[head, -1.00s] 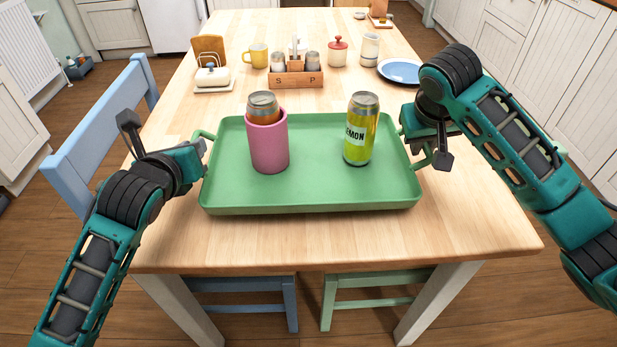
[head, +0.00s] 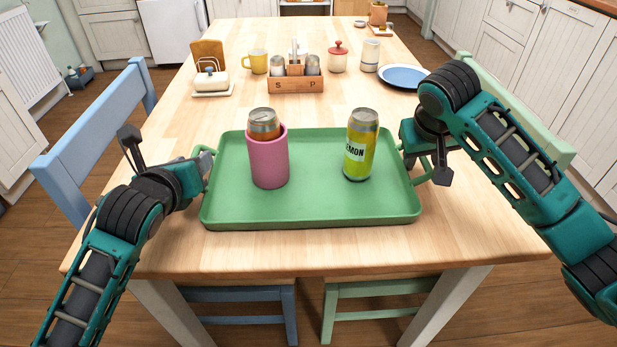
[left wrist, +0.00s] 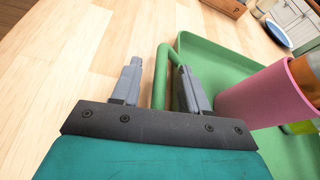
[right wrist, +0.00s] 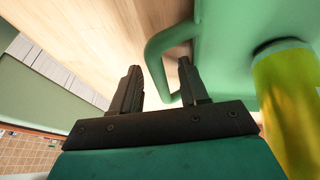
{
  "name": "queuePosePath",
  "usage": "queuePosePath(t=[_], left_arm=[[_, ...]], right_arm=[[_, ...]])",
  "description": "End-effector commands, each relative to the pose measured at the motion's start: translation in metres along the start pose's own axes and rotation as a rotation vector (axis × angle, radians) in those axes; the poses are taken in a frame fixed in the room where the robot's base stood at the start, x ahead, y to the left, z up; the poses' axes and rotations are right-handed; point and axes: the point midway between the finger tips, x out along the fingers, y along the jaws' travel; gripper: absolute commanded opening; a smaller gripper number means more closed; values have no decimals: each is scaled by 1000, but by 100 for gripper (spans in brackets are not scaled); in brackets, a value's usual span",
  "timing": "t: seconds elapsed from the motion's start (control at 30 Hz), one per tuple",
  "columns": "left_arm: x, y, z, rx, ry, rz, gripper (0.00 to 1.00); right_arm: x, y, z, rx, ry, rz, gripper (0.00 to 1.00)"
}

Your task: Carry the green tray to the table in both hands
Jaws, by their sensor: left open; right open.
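The green tray (head: 310,208) lies flat on the wooden table near its front edge. A pink cup (head: 268,164) with a can (head: 264,122) in it stands on its left part. A yellow-green lemon can (head: 360,146) stands on its right part. My left gripper (left wrist: 159,68) is open at the left handle, which lies between its fingers in the left wrist view. My right gripper (right wrist: 160,68) is open at the right handle (right wrist: 154,50), which passes between its fingers in the right wrist view. In the head view, the arms partly hide both fingertips.
The table (head: 340,253) is clear in front of the tray. Behind it stand a wooden condiment caddy (head: 296,84), a yellow mug (head: 256,61), a butter dish (head: 212,80) and a blue plate (head: 403,76). A blue chair (head: 98,140) is at the left, a green one (head: 515,110) at the right.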

Motion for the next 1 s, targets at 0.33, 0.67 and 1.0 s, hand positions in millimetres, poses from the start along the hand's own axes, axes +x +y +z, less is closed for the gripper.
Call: queuePosePath(t=[0.33,0.67,1.0], left_arm=[[-22,0,0,3,-1,-1,44],[-86,0,-1,4,1,-1,44],[-119,0,0,1,0,0,44]], right_arm=[[0,0,0,-1,0,-1,44],[0,0,0,-1,0,-1,44],[-2,0,0,-1,1,-1,44]])
